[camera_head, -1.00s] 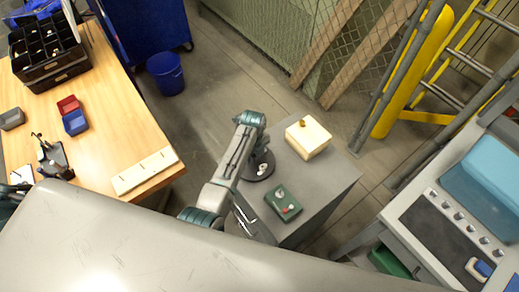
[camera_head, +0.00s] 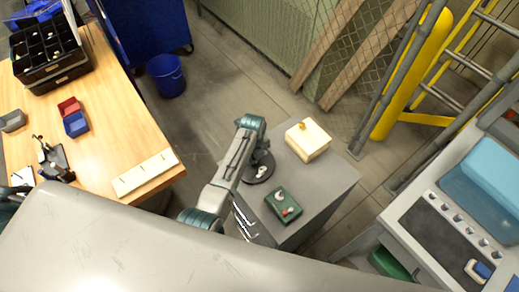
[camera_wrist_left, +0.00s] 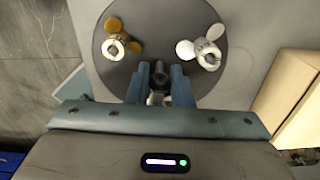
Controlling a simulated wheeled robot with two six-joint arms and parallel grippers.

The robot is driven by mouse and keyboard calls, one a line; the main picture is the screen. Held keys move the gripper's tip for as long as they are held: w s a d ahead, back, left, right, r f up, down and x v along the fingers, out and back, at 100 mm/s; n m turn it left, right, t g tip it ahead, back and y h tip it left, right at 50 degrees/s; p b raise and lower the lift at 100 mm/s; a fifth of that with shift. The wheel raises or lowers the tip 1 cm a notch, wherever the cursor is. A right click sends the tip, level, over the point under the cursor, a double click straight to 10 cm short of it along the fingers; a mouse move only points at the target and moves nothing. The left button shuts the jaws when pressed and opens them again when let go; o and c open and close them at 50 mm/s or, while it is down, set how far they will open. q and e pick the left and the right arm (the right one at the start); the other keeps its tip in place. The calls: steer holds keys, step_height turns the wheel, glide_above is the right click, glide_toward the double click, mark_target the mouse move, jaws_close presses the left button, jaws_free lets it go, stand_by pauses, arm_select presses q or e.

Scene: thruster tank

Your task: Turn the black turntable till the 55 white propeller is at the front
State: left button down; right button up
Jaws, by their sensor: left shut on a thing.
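The black turntable (camera_wrist_left: 125,75) is a round dark disc on a grey cabinet top; it also shows in the head view (camera_head: 260,170), partly behind my left arm. In the left wrist view a gold-brown propeller (camera_wrist_left: 115,45) lies at its left and a white propeller (camera_wrist_left: 207,48) at its right. A further pale piece shows in part below the fingers. No number is readable. My left gripper (camera_wrist_left: 162,80) is over the disc, its blue-grey fingers shut on a dark upright post (camera_wrist_left: 160,70) near the middle. My right gripper is not clearly visible.
A cream box (camera_head: 308,140) with a brass knob stands beside the turntable; it also shows at the right in the wrist view (camera_wrist_left: 285,105). A green box (camera_head: 283,205) with a red spot lies nearer on the grey cabinet (camera_head: 325,195). A wooden table (camera_head: 130,120) stands left.

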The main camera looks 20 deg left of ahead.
arm_select(q)
steer(key=shift+m+p, duration=0.45)
steer(key=shift+m, duration=0.85)
steer(key=m, duration=0.3)
steer(key=shift+m, duration=0.3)
steer(key=c, duration=1.4)
jaws_free()
steer(key=shift+o, duration=0.2)
steer(key=shift+r, duration=4.5)
